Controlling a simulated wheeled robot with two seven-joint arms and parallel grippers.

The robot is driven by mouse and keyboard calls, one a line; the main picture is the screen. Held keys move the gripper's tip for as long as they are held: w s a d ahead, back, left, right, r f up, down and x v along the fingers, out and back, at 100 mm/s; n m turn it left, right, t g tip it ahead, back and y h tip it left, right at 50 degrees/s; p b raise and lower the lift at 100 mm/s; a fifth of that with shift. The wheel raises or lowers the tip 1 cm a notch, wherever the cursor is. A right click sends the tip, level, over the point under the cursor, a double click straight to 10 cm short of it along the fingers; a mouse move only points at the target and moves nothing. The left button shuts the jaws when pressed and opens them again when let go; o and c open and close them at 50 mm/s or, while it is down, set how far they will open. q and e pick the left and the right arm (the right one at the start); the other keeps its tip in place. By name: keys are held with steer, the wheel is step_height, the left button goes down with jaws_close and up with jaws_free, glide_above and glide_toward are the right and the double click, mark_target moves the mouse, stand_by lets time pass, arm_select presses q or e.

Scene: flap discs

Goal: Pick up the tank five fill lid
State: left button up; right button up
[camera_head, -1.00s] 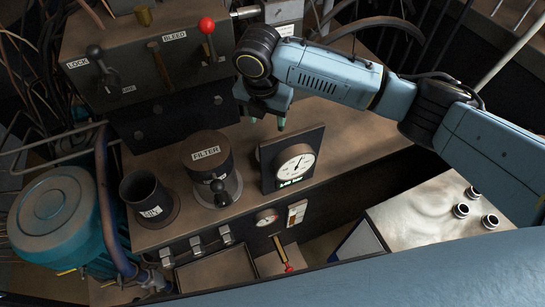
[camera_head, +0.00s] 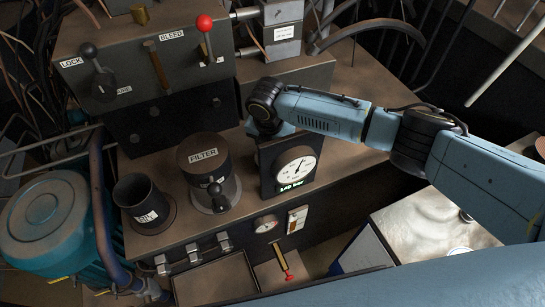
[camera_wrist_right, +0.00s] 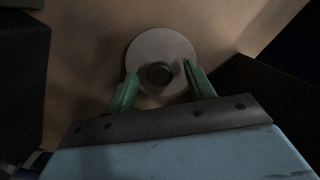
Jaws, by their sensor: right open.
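A round pale grey lid (camera_wrist_right: 160,45) with a dark knob (camera_wrist_right: 159,74) at its centre lies on the brown bench top in the right wrist view. No label shows on it. My right gripper (camera_wrist_right: 159,68) is open, with one green finger on each side of the knob. The fingertips overlap the lid in the picture, and I cannot tell whether they touch it. In the head view the gauge box (camera_head: 267,171) hides the fingers and the lid. My left gripper is not in view.
The gauge box with its white dial stands just in front of my right wrist. The FILTER canister (camera_head: 203,155) and an open dark cup (camera_head: 142,190) stand to its left. A control box (camera_head: 140,65) with levers, one red-knobbed, stands behind.

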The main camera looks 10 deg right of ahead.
steer(key=shift+f, duration=0.3)
steer(key=c, duration=1.1)
